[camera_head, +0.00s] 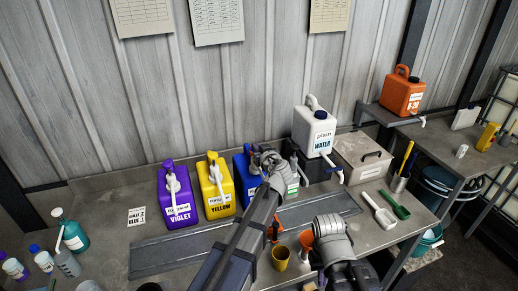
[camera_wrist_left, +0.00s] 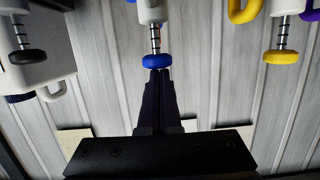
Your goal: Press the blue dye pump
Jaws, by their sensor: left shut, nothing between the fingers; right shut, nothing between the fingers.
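The blue dye jug (camera_head: 241,178) stands on the bench right of the yellow jug, largely hidden by my left arm in the head view. In the left wrist view, which looks upside down, its pump shows as a white head, a ribbed stem and a round blue knob (camera_wrist_left: 155,61). My left gripper (camera_wrist_left: 157,74) is shut and empty, its tips right at the blue knob; whether they touch cannot be told. In the head view my left gripper (camera_head: 268,160) is over the blue jug. My right gripper (camera_head: 332,240) is shut and empty low over the bench front; its fingertips are hard to make out.
The violet jug (camera_head: 178,198) and yellow jug (camera_head: 215,190) stand left of the blue one. A white water jug (camera_head: 313,130) stands on a raised stand to the right. A yellow cup (camera_head: 280,258) and an orange item (camera_head: 306,240) sit near my right gripper.

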